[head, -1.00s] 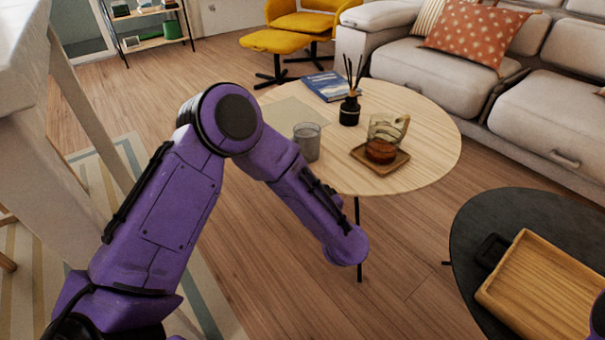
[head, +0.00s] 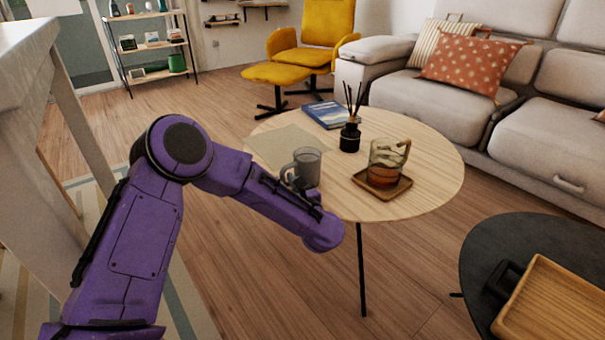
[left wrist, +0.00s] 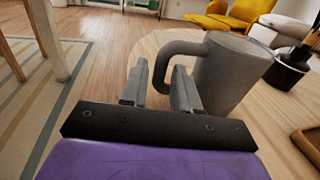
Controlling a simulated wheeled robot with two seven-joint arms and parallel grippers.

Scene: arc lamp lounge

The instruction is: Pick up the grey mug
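The grey mug (head: 308,168) stands upright on the near left part of the round wooden table (head: 425,190). Its handle points left in the head view. In the left wrist view the mug (left wrist: 230,72) is close, just beyond my right-hand finger. My left gripper (left wrist: 158,88) is open, its two fingers apart. The mug's handle shows between and just beyond the fingertips; I cannot tell whether it is inside the grip. In the head view my purple left arm hides most of the gripper. My right gripper is not in view.
Also on the table are a reed diffuser (head: 350,135), a blue book (head: 326,114), and a glass mug of amber drink (head: 384,165) on a wooden coaster (head: 398,190). A dark side table (head: 485,262) with a wooden tray (head: 550,305) stands at the lower right.

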